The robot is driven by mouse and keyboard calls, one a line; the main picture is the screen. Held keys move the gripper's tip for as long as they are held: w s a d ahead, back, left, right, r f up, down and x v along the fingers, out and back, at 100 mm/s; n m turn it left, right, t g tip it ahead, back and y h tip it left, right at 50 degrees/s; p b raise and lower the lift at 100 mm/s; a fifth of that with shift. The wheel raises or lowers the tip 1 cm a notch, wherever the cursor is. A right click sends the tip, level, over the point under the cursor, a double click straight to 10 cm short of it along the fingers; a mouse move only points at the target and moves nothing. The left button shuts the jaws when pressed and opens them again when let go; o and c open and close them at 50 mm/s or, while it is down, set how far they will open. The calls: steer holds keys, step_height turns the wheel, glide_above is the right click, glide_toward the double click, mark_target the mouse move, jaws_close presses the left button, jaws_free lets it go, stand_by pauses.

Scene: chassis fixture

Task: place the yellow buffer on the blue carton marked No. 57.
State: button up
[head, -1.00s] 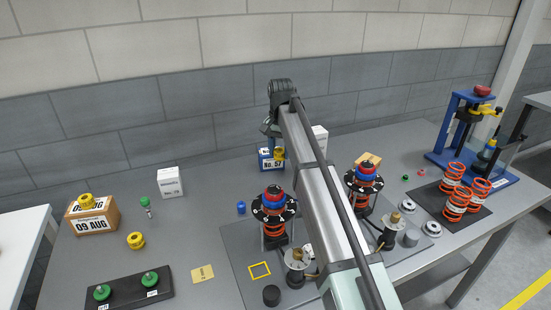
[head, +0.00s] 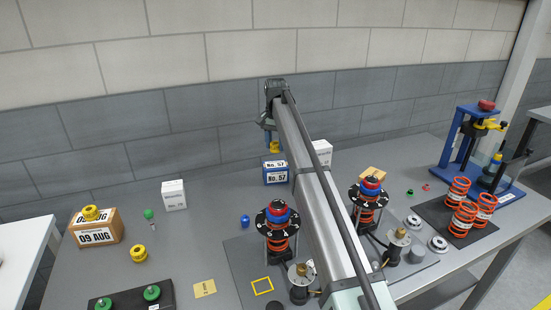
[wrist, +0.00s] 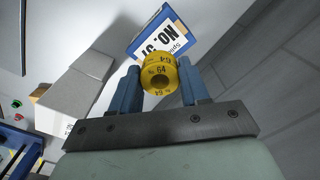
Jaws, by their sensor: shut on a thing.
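My gripper (head: 271,141) is shut on a yellow buffer (head: 274,148), which shows between the two blue fingers in the wrist view (wrist: 160,83), marked 64. The blue carton marked No. 57 (head: 276,177) stands on the bench near the back wall, with a white label. In the head view the buffer appears just above the carton, apart from it. In the wrist view the carton (wrist: 148,42) lies beyond the buffer, partly covered by it. The arm hides part of the area right of the carton.
A white box (head: 322,152) stands right of the carton, close to the arm. Other yellow buffers are on the 09 AUG carton (head: 95,236) and on the bench (head: 139,254). Two spring assemblies (head: 278,228) stand in front. A white box (head: 174,195) is at left.

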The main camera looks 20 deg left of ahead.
mark_target(275, 164)
steer(key=shift+f, duration=2.9)
steer(key=shift+c, duration=0.7)
steer(key=o, duration=1.2)
step_height(275, 164, up, 12)
